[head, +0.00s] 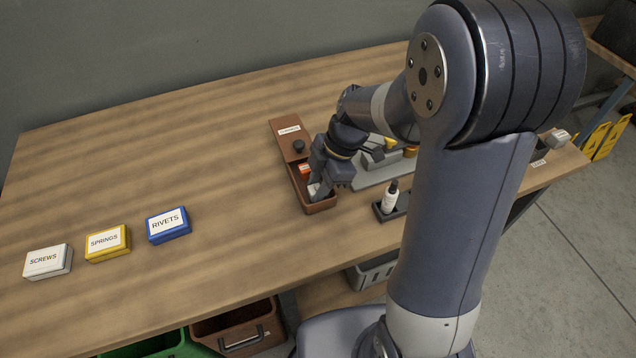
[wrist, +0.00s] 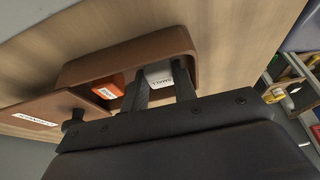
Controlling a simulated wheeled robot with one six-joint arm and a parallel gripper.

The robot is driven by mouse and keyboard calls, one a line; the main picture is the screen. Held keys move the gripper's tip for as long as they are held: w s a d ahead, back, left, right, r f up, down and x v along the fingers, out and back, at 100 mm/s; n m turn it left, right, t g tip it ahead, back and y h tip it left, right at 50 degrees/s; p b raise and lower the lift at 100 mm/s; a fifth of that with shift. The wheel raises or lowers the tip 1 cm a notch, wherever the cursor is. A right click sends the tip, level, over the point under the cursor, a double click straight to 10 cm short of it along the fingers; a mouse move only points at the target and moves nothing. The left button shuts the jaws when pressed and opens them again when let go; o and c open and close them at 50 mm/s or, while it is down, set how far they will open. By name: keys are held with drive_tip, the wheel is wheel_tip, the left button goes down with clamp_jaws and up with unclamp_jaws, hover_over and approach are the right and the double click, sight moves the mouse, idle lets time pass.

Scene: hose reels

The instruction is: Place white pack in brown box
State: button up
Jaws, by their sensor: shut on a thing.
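The brown box (head: 322,206) stands on the bench, its open part toward the front; it also shows in the wrist view (wrist: 120,62). Its brown lid (head: 284,128), with a dark knob and a white label, lies over or beyond the back end. The white pack (wrist: 160,74) has dark lettering and is inside the box's walls. My gripper (wrist: 162,88) reaches down into the box with its fingers shut on the white pack. I cannot tell whether the pack touches the floor of the box. An orange pack (wrist: 109,87) lies inside beside it.
White SCREWS (head: 47,262), yellow SPRINGS (head: 107,243) and blue RIVETS (head: 169,225) boxes stand at left. A white bottle (head: 390,196) in a dark holder and a grey tray (head: 375,174) are right of the brown box. The bench between is clear.

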drive_tip(key=shift+f, duration=0.15)
drive_tip(key=o, duration=0.7)
drive_tip(key=shift+o, duration=0.2)
drive_tip(key=shift+r, duration=0.3)
drive_tip(key=v, duration=1.1)
drive_tip(key=shift+d+r, duration=0.25)
drive_tip(key=shift+r, duration=0.1)
